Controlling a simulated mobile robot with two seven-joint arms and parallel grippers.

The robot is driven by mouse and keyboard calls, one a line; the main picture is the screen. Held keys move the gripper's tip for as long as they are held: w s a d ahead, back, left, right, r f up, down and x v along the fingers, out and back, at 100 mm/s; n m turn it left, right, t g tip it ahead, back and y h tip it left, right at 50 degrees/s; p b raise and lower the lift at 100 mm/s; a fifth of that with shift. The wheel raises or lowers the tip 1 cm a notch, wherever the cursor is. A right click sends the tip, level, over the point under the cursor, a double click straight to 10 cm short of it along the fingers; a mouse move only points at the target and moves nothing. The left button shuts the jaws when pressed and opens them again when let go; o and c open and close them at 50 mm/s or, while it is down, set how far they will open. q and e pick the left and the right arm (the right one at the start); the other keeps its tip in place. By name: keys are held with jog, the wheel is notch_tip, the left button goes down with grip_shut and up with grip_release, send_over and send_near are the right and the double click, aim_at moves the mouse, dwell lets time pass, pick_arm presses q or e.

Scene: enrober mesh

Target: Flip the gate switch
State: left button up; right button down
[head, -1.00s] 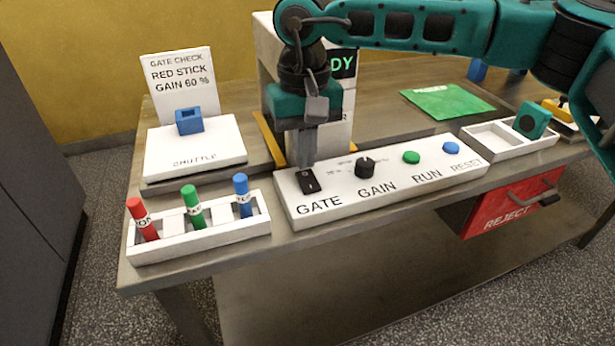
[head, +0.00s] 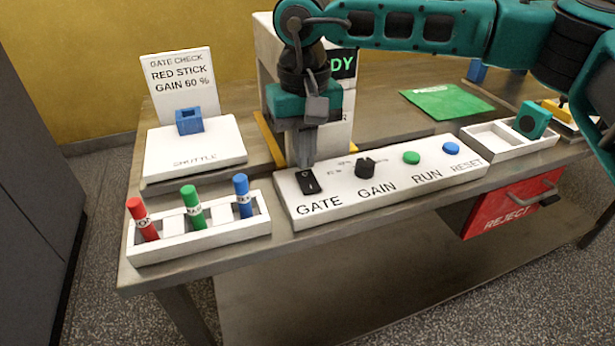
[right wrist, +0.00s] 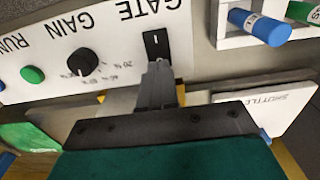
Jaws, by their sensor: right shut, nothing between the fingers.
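The gate switch (head: 308,182) is a small black rocker at the left end of the white control panel (head: 400,189), above the label GATE. My right gripper (head: 306,163) points down with its fingers together and empty, right at the back edge of the switch. In the right wrist view the closed fingertips (right wrist: 158,68) are just beside the switch (right wrist: 156,45), whose face with a white mark is visible. I cannot tell whether the fingertips touch it. My left gripper is not in view.
The panel also carries a black GAIN knob (head: 365,167), a green RUN button (head: 411,157) and a blue RESET button (head: 451,147). A white rack (head: 200,243) with red, green and blue sticks stands left. A machine (head: 345,120) stands behind my gripper.

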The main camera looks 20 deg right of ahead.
aim_at(305, 174)
dwell(0.4)
jog(key=shift+f, duration=0.4)
jog(key=shift+f+b, duration=0.25)
jog(key=shift+b, duration=0.15)
jog(key=shift+f, duration=0.3)
jog(key=shift+r+p, duration=2.3)
jog(key=shift+r, duration=1.25)
jog(key=shift+f, duration=0.1)
